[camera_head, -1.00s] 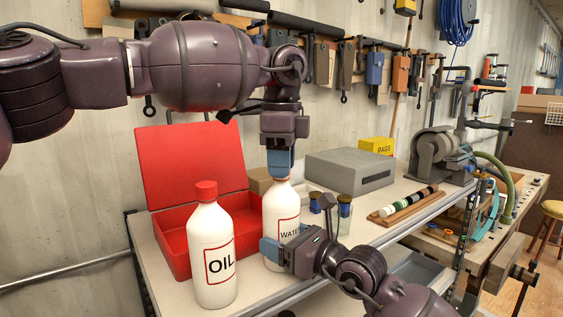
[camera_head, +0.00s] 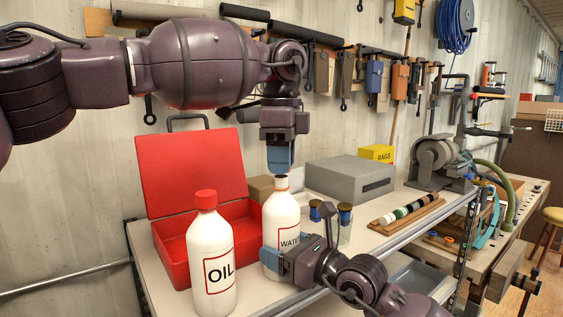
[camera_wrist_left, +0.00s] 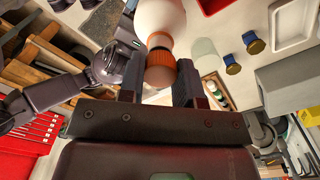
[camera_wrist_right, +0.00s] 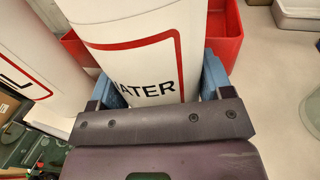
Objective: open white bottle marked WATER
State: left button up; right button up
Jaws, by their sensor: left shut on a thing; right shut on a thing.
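The white bottle marked WATER (camera_head: 281,215) stands upright on the bench. My right gripper (camera_head: 272,258) is shut around its lower body; the right wrist view shows the bottle (camera_wrist_right: 150,60) between the blue fingers. My left gripper (camera_head: 280,160) points straight down just above the bottle's neck. The bottle's top looks dark and open in the head view. In the left wrist view an orange ribbed cap (camera_wrist_left: 161,70) sits between the left fingers, in line with the bottle neck (camera_wrist_left: 160,38). The fingers hide the cap in the head view.
A white OIL bottle (camera_head: 211,250) with a red cap stands close on the left. An open red toolbox (camera_head: 172,243) is behind. Small jars (camera_head: 345,215), a grey box (camera_head: 350,178) and a rack of rolls (camera_head: 407,211) lie to the right.

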pick_arm(q)
jog(key=shift+r, duration=2.05)
pick_arm(e)
jog(key=o, duration=1.7)
jog(key=shift+o, duration=0.2)
